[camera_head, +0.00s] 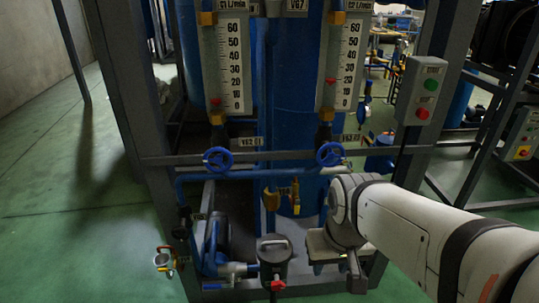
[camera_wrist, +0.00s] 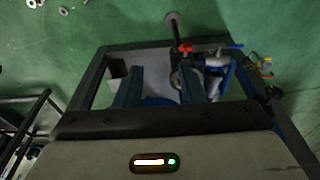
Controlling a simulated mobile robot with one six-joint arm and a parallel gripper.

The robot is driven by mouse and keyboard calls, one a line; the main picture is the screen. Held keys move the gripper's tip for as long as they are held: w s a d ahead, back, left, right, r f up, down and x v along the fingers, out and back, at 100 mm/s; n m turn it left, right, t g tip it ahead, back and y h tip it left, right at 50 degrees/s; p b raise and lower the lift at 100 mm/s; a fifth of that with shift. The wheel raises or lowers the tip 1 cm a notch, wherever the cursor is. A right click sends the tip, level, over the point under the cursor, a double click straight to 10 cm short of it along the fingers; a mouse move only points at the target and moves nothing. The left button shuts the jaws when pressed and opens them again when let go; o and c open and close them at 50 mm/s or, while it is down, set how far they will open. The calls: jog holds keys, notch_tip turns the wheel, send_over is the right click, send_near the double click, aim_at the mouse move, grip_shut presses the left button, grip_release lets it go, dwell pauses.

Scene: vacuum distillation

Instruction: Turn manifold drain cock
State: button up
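Several small valves could be the manifold drain cock, and I cannot tell which it is. In the head view, a brass valve (camera_head: 290,193) sits on the blue pipework at the middle. A red-handled cock (camera_head: 277,285) is at the foot of a dark filter-like pot (camera_head: 273,258). A brass fitting with red and yellow parts (camera_head: 163,260) is at lower left. My gripper (camera_head: 337,274) points down to the right of the pot, apart from it. In the wrist view, its two fingers (camera_wrist: 160,88) are spread with nothing held. A red handle (camera_wrist: 186,48) shows beyond them.
Two blue handwheels (camera_head: 218,158) and (camera_head: 330,153) sit below the flow meters (camera_head: 228,65). Grey frame bars (camera_head: 290,155) cross above the lower pipework. A switch box (camera_head: 421,90) is at right. Green floor (camera_head: 85,220) is clear at left.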

jog(key=shift+c, duration=0.4)
grip_shut()
